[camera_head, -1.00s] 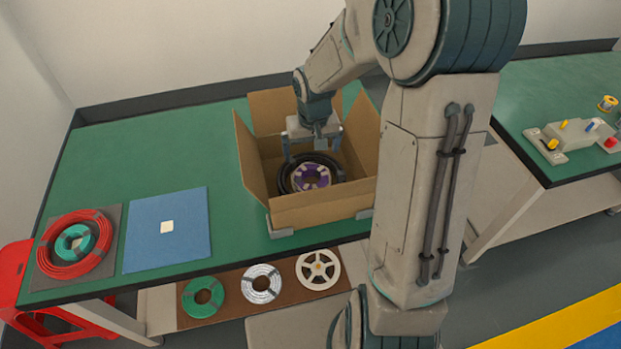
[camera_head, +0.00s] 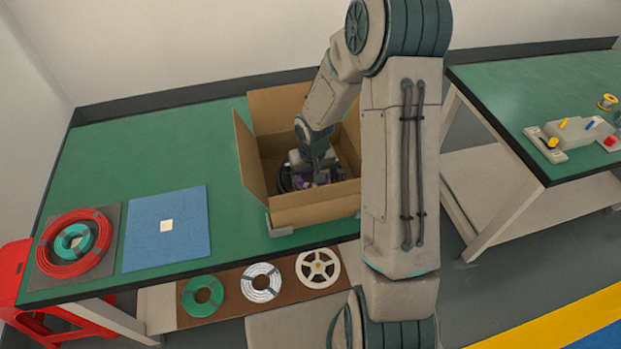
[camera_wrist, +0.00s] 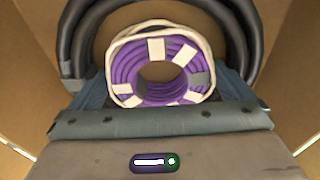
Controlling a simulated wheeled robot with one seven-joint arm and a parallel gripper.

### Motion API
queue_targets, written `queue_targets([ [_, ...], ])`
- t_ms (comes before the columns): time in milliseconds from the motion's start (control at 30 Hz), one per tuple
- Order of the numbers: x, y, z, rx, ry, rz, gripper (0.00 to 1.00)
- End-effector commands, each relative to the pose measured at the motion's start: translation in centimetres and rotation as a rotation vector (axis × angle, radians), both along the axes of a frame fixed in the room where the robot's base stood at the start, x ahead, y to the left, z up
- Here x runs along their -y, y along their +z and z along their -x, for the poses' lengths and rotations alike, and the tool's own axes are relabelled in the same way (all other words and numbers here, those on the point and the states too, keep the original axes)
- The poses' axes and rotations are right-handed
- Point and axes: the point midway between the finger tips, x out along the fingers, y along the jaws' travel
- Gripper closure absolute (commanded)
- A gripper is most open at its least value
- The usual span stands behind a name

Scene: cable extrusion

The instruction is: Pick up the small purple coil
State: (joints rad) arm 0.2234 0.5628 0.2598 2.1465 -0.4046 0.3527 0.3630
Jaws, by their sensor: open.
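The small purple coil (camera_wrist: 126,72), bound with white bands, lies inside the cardboard box. Only a little of it (camera_head: 321,178) shows in the head view, behind my arm and gripper. My gripper (camera_wrist: 160,98) is down in the box, open, with its fingers low in the wrist view, to either side of the coil's near part. I cannot tell whether they touch it. A larger black coil (camera_wrist: 72,38) curves around behind the purple one.
The box (camera_head: 310,210) has raised walls and flaps around my gripper. On the green table (camera_head: 120,150) lie a blue mat (camera_head: 150,245) and a red coil (camera_head: 60,268) with a green one inside. A lower shelf holds a green coil (camera_head: 188,297), a white coil (camera_head: 250,284) and a reel (camera_head: 318,283).

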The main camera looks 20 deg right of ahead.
Motion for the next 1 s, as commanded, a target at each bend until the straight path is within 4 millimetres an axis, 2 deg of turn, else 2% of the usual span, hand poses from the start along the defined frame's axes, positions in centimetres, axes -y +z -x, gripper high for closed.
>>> queue_targets([
  [133,0.0,0.0,0.0,0.001,0.0,0.0,0.0],
  [167,0.0,0.0,0.0,0.001,0.0,0.0,0.03],
  [200,0.0,0.0,0.0,0.001,0.0,0.0,0.14],
  [300,0.0,0.1,0.0,0.001,0.0,0.0,0.39],
  [567,0.0,0.1,0.0,0.001,0.0,0.0,0.39],
  [667,0.0,0.8,-0.1,0.004,-0.002,0.0,0.39],
  [767,0.0,2.2,-0.1,0.006,-0.001,0.0,0.39],
  [1000,0.0,6.9,-0.1,0.007,-0.003,0.001,0.39],
])
